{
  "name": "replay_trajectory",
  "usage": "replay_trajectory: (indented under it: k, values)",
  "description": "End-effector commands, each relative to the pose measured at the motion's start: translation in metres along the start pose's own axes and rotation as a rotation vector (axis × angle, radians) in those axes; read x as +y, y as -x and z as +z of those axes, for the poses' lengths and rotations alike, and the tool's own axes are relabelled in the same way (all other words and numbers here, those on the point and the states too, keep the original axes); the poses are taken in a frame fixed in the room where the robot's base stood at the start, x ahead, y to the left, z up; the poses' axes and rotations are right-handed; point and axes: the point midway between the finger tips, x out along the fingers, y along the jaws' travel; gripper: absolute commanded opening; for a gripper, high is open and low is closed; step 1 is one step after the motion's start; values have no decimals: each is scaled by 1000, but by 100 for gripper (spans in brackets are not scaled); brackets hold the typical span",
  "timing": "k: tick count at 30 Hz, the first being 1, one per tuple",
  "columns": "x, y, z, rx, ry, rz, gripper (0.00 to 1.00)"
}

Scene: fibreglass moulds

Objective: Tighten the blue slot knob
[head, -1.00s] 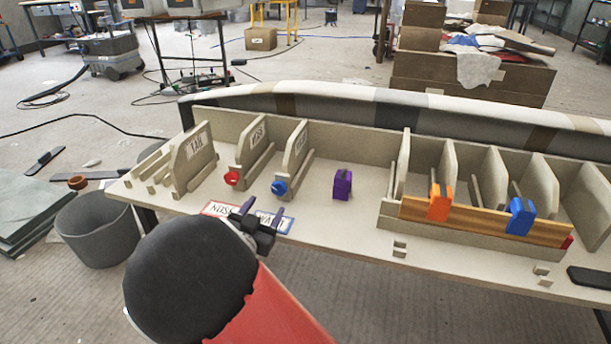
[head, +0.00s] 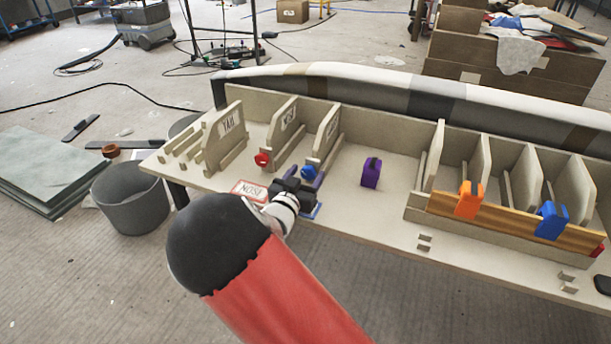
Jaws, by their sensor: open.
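The blue slot knob (head: 308,172) sits at the front end of a slot on the pale bench, below an upright panel, and is partly hidden by my gripper. My gripper (head: 305,177) is open, with its dark fingers pointing at the knob. The fingertips appear at or just in front of the knob, one to each side in the picture. I cannot tell whether they touch it. The red slot knob (head: 262,159) is on the neighbouring slot to the left, clear of my gripper.
A purple block (head: 371,172) stands to the right on the bench (head: 395,205). Farther right, an orange clamp (head: 468,200) and a blue clamp (head: 551,220) sit on a wooden strip (head: 510,222). A red-bordered label (head: 249,191) lies left of my gripper. A grey bin (head: 128,205) stands on the floor.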

Motion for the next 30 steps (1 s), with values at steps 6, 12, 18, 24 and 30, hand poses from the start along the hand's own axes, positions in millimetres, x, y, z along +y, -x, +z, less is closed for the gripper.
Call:
replay_trajectory:
  k: [6, 12, 18, 24, 30]
  values:
    - [0, 0, 0, 0, 0, 0, 54]
    - [0, 0, 0, 1, -1, 0, 28]
    - [0, 0, 0, 1, -3, 0, 14]
    - [1, 0, 1, 1, -44, 1, 14]
    - [1, 0, 3, 1, -157, 1, 14]
